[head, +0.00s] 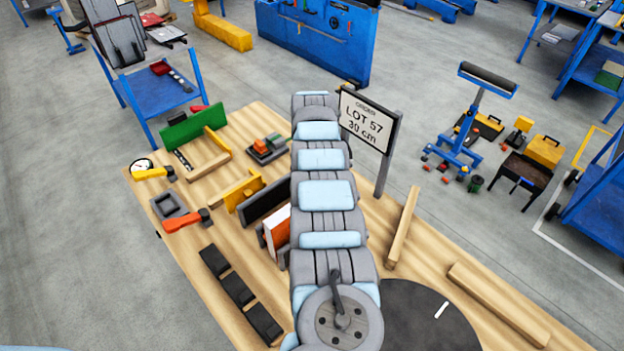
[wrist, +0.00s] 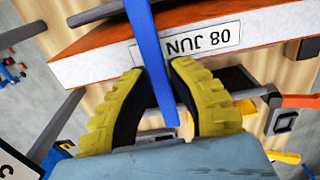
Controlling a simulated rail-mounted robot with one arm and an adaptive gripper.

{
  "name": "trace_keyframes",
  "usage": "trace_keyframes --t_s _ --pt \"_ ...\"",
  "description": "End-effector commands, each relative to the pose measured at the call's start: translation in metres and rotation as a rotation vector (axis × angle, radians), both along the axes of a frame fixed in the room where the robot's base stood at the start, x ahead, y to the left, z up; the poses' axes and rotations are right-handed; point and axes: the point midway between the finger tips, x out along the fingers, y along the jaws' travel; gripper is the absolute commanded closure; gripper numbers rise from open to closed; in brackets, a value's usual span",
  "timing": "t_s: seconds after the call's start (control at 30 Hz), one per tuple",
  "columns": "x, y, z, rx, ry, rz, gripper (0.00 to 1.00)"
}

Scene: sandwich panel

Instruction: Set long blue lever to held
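The long blue lever (wrist: 153,60) shows in the wrist view, running from the top edge down between my gripper's fingers. My gripper (wrist: 160,68) has two yellow ribbed fingers with dark inner pads. The fingers stand apart, one on each side of the lever. A gap shows between the lever and the left finger; contact at the right finger is unclear. In the head view my arm hides the lever and my gripper.
A white and orange panel (wrist: 90,62) labelled 08 JUN lies behind the lever; it also shows beside my arm in the head view (head: 277,228).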

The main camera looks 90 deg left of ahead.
Motion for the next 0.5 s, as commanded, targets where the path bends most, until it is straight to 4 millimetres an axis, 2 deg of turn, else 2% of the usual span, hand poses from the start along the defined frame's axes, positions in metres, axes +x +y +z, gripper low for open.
trace_keyframes --t_s 0.03,0.07,0.1,0.37,0.5 --pt "-0.0012 -0.0002 -0.0009 -0.001 0.002 0.002 0.64" --pt "-0.0011 -0.0001 -0.0007 -0.001 0.001 0.001 0.55" --pt "-0.0009 -0.0001 -0.0006 -0.001 0.001 0.001 0.54" --pt "0.0001 0.0002 0.0005 0.001 -0.001 0.0 0.54" --pt "0.0005 0.0009 0.0081 0.003 -0.002 -0.001 0.54"
